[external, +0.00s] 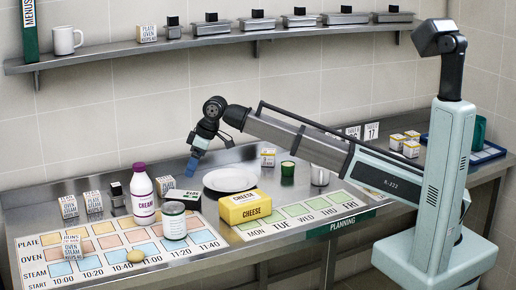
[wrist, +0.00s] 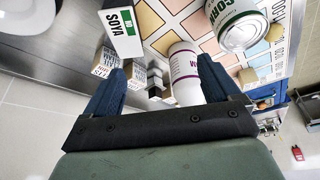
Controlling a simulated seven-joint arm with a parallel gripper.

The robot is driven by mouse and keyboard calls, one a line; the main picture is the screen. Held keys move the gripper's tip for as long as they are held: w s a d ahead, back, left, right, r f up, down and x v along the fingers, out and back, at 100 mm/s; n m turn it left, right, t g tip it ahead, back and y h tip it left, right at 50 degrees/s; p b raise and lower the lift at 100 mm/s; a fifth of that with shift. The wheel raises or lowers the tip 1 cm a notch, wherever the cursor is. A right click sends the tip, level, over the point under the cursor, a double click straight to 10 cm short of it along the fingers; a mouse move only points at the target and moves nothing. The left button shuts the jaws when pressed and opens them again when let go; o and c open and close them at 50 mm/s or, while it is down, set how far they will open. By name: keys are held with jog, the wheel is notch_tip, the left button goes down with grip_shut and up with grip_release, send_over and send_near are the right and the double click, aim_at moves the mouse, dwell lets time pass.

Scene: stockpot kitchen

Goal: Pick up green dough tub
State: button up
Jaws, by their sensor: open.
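A small dark green tub (external: 288,172) with a pale mark on its front stands on the steel counter behind the yellow cheese box. A second green container (external: 479,130) stands at the far right, partly hidden by my arm's column. I cannot tell which one is the dough tub. My gripper (external: 193,166) is above the counter, left of the white plate and well left of both green containers. In the wrist view my gripper (wrist: 160,66) has its blue fingers apart with nothing held between them. Neither green container is recognisable in that view.
The cream bottle (external: 143,195), corn can (external: 174,220) and soya carton (external: 182,198) stand below and left of my gripper. The white plate (external: 230,179) and cheese box (external: 245,207) are to its right. A metal cup (external: 320,176) stands beside the small green tub. A shelf (external: 215,38) runs above.

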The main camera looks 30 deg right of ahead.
jog(key=w+d+m+t+h, duration=0.1)
jog(key=w+d+m, duration=0.2)
jog(key=w+d, duration=0.9)
jog(key=w+d+m, duration=0.2)
jog(key=w+d, duration=0.6)
jog(key=d, duration=0.8)
jog(key=w+d+m+h, duration=0.1)
jog(key=w+d, duration=0.1)
jog(key=d, duration=1.4)
jog(key=n+g, duration=0.3)
jog(key=n, duration=0.7)
send_near(288, 164)
jog(key=shift+h, duration=0.3)
jog(key=f, duration=0.3)
jog(key=w+f, duration=0.1)
jog(key=f, duration=0.1)
jog(key=shift+w+a, duration=0.1)
jog(key=shift+a, duration=0.3)
jog(key=shift+s+a+f, duration=0.15)
jog(key=shift+f, duration=0.8)
jog(key=shift+s+a+f, duration=0.15)
jog(key=shift+s+f, duration=0.05)
jog(key=shift+f, duration=0.7)
jog(key=shift+a+f, duration=0.1)
jog(key=shift+f, duration=0.6)
